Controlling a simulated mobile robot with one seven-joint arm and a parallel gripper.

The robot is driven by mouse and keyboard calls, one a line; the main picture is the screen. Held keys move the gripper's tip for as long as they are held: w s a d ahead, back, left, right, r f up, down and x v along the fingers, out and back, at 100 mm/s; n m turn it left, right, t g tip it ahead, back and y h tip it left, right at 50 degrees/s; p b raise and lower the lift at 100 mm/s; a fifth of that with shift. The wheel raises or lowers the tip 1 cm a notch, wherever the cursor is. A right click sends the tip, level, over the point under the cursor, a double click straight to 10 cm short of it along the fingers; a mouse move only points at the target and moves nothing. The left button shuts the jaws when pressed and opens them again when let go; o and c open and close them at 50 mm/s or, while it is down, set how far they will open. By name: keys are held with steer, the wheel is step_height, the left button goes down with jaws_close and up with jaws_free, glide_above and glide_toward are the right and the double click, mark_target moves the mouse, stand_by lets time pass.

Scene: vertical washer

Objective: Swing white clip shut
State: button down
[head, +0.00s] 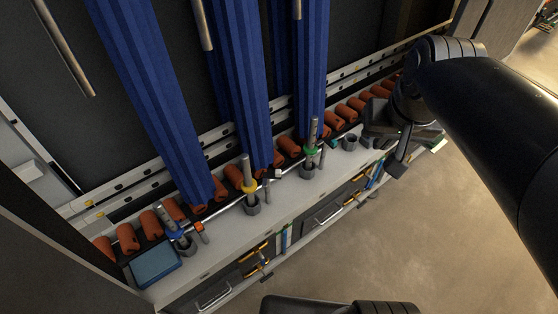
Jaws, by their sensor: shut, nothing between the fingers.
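A small pale piece (277,173), which looks like the white clip, sits on the thin metal rail between the yellow-collared and green-collared spray rods. It is too small here to tell how far open it stands. My gripper (398,164) is at the right end of the ledge, to the right of the clip and well apart from it. Its fingers are dark and partly hidden by my wrist; they are shut with nothing held.
Blue brushes (240,80) hang above a row of orange rollers (152,224). Rods with blue, yellow (249,187) and green (311,150) collars stand in grey cups along the light ledge (225,245). A blue box (154,264) lies at left. The floor (440,230) in front is clear.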

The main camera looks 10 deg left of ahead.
steer(key=w+a+f+g, duration=0.25)
steer(key=w+a, duration=0.25)
steer(key=w, duration=0.4)
steer(key=w+a+f+g, duration=0.25)
steer(key=w+a, duration=0.25)
steer(key=w, duration=0.3)
steer(key=w+a+f+g, duration=0.1)
steer(key=w+a+f, duration=0.3)
steer(key=f, duration=0.5)
steer(key=w+a+f+g, duration=0.2)
steer(key=w+a+f, duration=0.3)
steer(key=a+f, duration=0.3)
steer(key=shift+w+f+n+h, duration=0.2)
steer(key=shift+f+n+h, duration=0.2)
steer(key=shift+f, duration=0.4)
